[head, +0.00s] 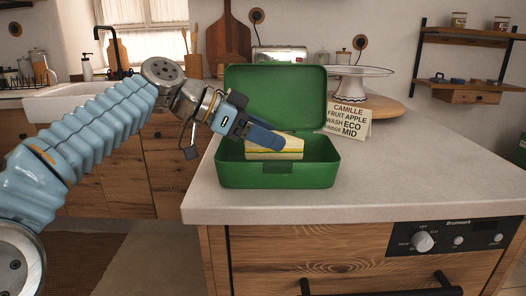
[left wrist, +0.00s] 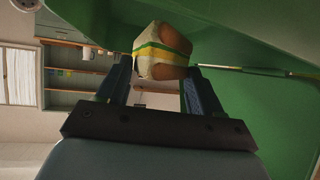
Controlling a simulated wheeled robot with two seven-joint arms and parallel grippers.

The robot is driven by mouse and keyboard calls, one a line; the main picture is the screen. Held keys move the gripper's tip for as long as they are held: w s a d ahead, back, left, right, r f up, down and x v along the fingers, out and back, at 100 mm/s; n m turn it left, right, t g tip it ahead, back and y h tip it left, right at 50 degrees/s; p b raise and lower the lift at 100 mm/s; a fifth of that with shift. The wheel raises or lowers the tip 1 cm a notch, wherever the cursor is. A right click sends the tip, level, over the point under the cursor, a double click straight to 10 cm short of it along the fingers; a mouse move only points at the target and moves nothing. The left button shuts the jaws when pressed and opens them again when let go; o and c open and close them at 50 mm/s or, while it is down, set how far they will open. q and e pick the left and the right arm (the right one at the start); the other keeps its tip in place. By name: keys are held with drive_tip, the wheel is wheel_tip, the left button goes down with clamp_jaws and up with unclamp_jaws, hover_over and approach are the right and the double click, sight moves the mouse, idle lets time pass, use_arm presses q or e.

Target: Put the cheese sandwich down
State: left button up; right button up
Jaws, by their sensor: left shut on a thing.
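The cheese sandwich (head: 286,153) is a pale wedge with yellow and green filling, inside the open green lunch box (head: 277,176). My left gripper (head: 278,142) reaches in over the box's left side and is shut on the sandwich. In the left wrist view the sandwich (left wrist: 163,45) sits between the tips of the two fingers (left wrist: 160,70), with green box walls around it. The box's front wall hides the sandwich's lower part, so I cannot tell whether it touches the bottom. My right gripper is not in view.
The box's raised lid (head: 275,95) stands behind the sandwich. A lettered card (head: 349,122) stands right of the box, with a white cake stand (head: 352,85) and a round wooden board (head: 385,108) behind. The counter (head: 420,165) is clear at the right.

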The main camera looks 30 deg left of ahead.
sight(263, 149)
use_arm(q)
drive_tip(key=shift+s+a+f, duration=0.1)
drive_tip(key=shift+a+f, duration=0.1)
drive_tip(key=shift+f, duration=1.6)
drive_tip(key=shift+f, duration=0.15)
drive_tip(key=o, duration=0.4)
drive_tip(key=shift+c, duration=0.2)
drive_tip(key=shift+r, duration=0.2)
drive_tip(key=v, duration=1.2)
